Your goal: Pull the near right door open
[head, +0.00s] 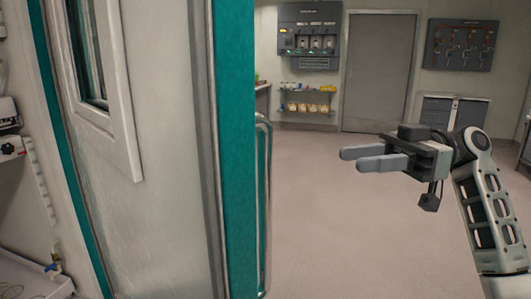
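A large pale grey door (165,215) with teal edges and a window (88,50) fills the left of the head view, close to me. A long upright bar handle (266,200) shows along its right edge, partly hidden by the teal edge. My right gripper (352,159) is right of the handle, apart from it. Its two grey fingers point left with a narrow gap between them, and nothing is held. My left gripper is not in view.
Left of the door, equipment (10,145) and a white tray (30,280) show. Across clear floor (350,240) stand a closed grey door (380,75), a shelf (308,98), wall panels (460,45) and a low cabinet (453,111).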

